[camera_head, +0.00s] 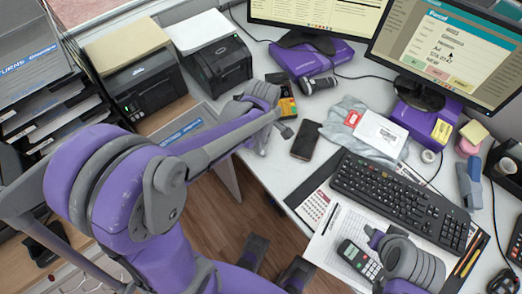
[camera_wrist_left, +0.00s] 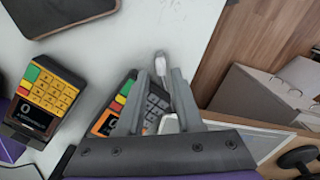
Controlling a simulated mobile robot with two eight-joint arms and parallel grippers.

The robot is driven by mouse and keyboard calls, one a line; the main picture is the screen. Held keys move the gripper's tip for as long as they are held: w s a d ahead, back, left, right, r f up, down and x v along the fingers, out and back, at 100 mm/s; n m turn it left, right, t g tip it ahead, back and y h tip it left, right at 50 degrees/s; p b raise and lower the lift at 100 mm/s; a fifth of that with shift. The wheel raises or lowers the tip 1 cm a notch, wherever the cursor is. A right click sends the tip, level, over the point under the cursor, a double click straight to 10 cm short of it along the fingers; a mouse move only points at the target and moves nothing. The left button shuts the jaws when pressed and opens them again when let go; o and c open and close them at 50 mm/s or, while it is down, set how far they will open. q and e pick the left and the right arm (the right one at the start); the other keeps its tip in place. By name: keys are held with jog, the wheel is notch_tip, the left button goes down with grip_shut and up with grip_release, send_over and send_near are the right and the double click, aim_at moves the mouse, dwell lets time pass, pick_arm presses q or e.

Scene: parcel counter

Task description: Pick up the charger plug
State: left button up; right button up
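A small white piece that looks like the charger plug (camera_wrist_left: 160,63) shows in the left wrist view, at the counter's edge between and just beyond my left fingertips. A second whitish piece (camera_wrist_left: 168,124) lies nearer the palm, partly hidden by the fingers; I cannot tell if the two are joined. My left gripper (camera_wrist_left: 157,76) is open, with a gap on both sides of the plug. In the head view my left gripper (camera_head: 272,122) is over the counter's left edge, and the plug is not clear there. My right arm shows at lower right; its gripper is hidden.
A card terminal with yellow keys (camera_wrist_left: 52,95) stands left of my left gripper; another (camera_wrist_left: 112,112) is partly behind the left finger. A dark phone (camera_head: 305,140) lies close by. Wooden floor lies beyond the edge.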

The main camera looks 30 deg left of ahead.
pick_arm(q)
notch_tip(320, 180, down, 4)
jog(key=shift+a, duration=0.15)
grip_shut()
